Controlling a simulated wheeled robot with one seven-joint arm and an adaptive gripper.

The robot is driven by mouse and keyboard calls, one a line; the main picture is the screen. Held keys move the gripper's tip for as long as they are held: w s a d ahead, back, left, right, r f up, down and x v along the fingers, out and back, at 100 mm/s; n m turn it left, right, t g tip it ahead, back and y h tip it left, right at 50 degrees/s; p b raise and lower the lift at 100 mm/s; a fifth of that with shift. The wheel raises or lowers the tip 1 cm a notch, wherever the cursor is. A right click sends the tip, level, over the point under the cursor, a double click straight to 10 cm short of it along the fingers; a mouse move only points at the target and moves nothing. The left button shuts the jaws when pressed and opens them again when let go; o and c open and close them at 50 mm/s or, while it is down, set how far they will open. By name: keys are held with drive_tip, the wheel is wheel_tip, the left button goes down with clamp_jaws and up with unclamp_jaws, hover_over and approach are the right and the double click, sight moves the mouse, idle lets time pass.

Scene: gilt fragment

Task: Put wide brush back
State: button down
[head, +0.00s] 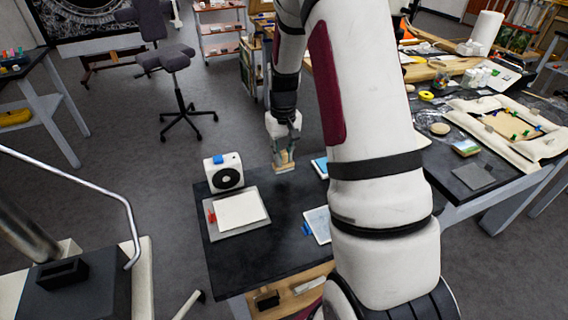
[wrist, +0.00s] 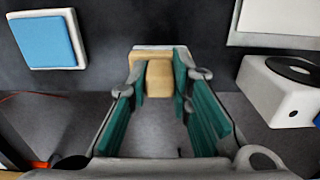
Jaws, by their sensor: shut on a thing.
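My gripper (head: 284,147) is over the far edge of the small dark table (head: 262,259). It is shut on a pale wooden piece with a light far edge, which looks like the wide brush (head: 285,164). In the wrist view the brush (wrist: 159,77) sits between the teal finger pads of my gripper (wrist: 160,88). Its tan body points toward the camera and its whitish edge is farthest away. The fingers cover its sides. I cannot tell whether it touches the table top.
A white box with a black disc (head: 224,173) stands left of the gripper. In front lies a grey board with white paper (head: 238,211) and red clip. A blue pad (wrist: 46,40) lies on the other side. Another blue-clipped sheet (head: 318,224) is partly behind my arm.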

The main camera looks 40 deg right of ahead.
sight(284, 163)
drive_tip(key=shift+s+f, duration=0.15)
drive_tip(key=shift+f, duration=1.5)
drive_tip(key=shift+f, duration=0.1)
drive_tip(key=c, duration=1.4)
unclamp_jaws()
drive_tip(key=shift+c, duration=0.2)
